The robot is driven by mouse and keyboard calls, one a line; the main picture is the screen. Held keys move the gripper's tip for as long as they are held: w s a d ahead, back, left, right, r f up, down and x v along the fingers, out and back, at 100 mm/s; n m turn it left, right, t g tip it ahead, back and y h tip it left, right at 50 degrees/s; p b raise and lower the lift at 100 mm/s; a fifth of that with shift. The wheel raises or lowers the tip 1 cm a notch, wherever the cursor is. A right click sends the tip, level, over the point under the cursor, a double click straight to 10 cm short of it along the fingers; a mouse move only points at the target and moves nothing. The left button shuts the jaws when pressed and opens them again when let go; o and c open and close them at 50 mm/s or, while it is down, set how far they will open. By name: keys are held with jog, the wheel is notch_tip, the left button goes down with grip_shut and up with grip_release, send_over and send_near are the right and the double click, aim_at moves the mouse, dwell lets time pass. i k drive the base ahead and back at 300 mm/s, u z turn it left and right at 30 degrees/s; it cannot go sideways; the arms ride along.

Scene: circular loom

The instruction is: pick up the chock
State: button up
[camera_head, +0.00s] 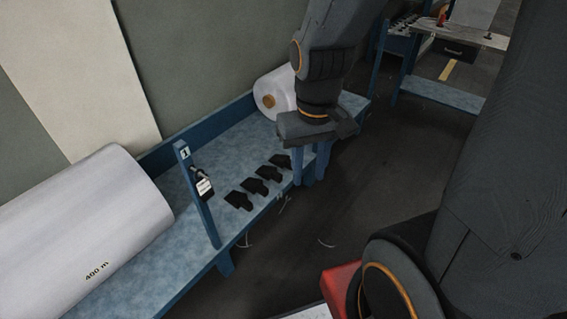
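Several black chocks lie in a row on the blue shelf (225,180). The nearest chock (239,201) is at the lower left of the row, then a second chock (254,186) and a third chock (269,173). The farthest chock (280,161) lies just left of my gripper. My gripper (311,180) points down at the shelf's front edge, its two blue fingers apart with nothing seen between them. Its height above the shelf is hard to tell.
A blue post (197,195) with a black-and-white tag stands left of the chocks. A large white roll (85,235) lies at left, and a smaller roll (275,92) lies behind my gripper. A red object (341,287) is at the bottom. Dark floor lies open in front.

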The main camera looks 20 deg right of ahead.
aim_at(237, 200)
jog(key=z, duration=1.3)
jog(key=i, duration=0.35)
jog(key=u, duration=1.3)
